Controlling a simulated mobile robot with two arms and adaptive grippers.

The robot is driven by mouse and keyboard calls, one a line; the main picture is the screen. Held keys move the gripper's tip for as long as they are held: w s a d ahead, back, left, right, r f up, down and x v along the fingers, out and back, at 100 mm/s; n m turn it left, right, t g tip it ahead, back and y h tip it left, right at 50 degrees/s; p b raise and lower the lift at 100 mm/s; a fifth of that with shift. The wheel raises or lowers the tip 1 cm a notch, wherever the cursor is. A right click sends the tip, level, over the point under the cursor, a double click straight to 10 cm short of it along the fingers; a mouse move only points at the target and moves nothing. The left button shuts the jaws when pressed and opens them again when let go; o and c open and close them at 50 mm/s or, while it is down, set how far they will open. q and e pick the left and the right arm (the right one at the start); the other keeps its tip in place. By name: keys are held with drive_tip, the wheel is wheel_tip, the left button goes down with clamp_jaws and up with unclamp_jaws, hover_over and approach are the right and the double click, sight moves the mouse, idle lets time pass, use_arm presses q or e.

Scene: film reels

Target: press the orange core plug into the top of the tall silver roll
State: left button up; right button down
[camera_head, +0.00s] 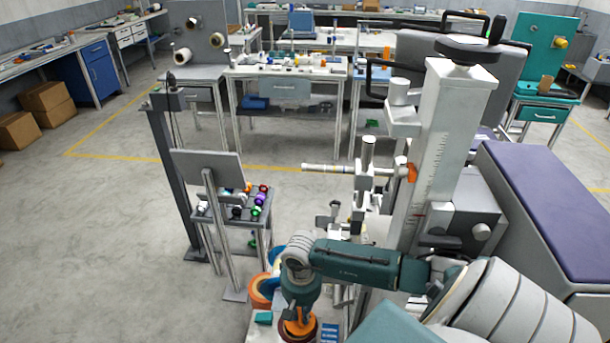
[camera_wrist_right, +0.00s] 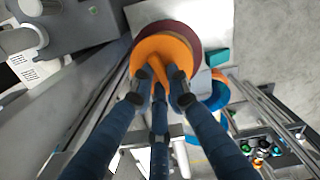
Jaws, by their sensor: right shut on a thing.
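My right gripper (camera_head: 300,312) reaches down at the bottom of the head view, its fingers closed on the orange core plug (camera_head: 294,328). In the right wrist view, the fingers of the right gripper (camera_wrist_right: 160,82) close around the raised middle of the orange plug (camera_wrist_right: 158,48), whose wide round disc faces the camera. A dark maroon round roll (camera_wrist_right: 196,38) shows behind and beside the disc. I cannot tell whether plug and roll touch. I cannot pick out a tall silver roll with certainty. My left gripper is not in view.
An orange roll (camera_head: 259,291) and a blue roll (camera_head: 276,256) stand left of my right gripper. A small rack (camera_head: 228,215) holds several coloured spools. A tall white column (camera_head: 440,150) and a purple-topped bench (camera_head: 550,205) are at the right. Open floor lies left.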

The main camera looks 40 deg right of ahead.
drive_tip(key=shift+w+d+r, duration=0.2)
drive_tip(key=shift+d+r, duration=0.2)
drive_tip(key=shift+r, duration=0.15)
drive_tip(key=shift+w, duration=0.1)
drive_tip(key=shift+r+b, duration=0.25)
drive_tip(key=shift+b, duration=0.25)
idle(0.4)
drive_tip(key=shift+a+f+b, duration=0.1)
drive_tip(key=shift+f+b, duration=0.35)
drive_tip(key=shift+b, duration=0.1)
drive_tip(key=c, duration=2)
unclamp_jaws()
drive_tip(key=shift+a+f, duration=0.1)
